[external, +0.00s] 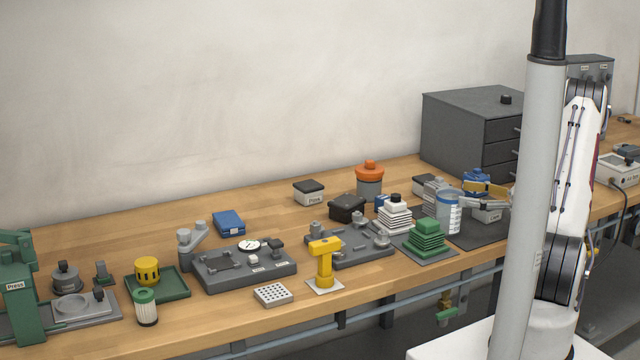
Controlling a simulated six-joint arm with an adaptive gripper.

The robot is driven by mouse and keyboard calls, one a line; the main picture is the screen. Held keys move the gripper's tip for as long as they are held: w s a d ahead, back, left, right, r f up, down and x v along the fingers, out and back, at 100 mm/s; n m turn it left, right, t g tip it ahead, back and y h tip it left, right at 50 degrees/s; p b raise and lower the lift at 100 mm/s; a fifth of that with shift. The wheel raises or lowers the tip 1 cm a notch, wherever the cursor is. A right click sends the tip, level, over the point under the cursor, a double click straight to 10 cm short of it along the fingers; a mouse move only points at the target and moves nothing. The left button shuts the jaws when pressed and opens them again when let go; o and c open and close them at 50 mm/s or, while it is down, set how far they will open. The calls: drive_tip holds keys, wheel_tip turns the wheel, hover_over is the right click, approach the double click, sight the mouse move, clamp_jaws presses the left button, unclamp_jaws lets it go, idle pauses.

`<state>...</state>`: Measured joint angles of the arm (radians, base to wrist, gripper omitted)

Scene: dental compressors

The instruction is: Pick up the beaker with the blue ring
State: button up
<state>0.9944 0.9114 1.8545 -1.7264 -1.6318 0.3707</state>
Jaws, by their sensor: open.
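The beaker with the blue ring (449,214) is a clear, pale vessel with a blue band near its top and white markings on its side. It stands upright on the right part of the bench, just behind and right of the green stepped block. My gripper (472,197) reaches in from the right, partly hidden by my arm. It is open, with its fingers pointing left toward the beaker's upper part. The picture is too small to tell whether a finger touches the beaker.
The green stepped block (427,237) and a white stack (394,216) crowd the beaker's left side. A blue-topped item (476,178) is behind the gripper. A grey drawer cabinet (465,120) stands at the back. A yellow stand (324,264) is farther left, near the front edge.

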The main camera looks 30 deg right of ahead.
sight(438, 192)
drive_tip(key=shift+s+a+x, duration=0.1)
drive_tip(key=shift+x, duration=1.15)
drive_tip(key=shift+s+a+x, duration=0.1)
drive_tip(key=shift+a+x, duration=0.05)
drive_tip(key=shift+x, duration=1.15)
drive_tip(key=shift+f, duration=0.15)
drive_tip(key=c, duration=1.1)
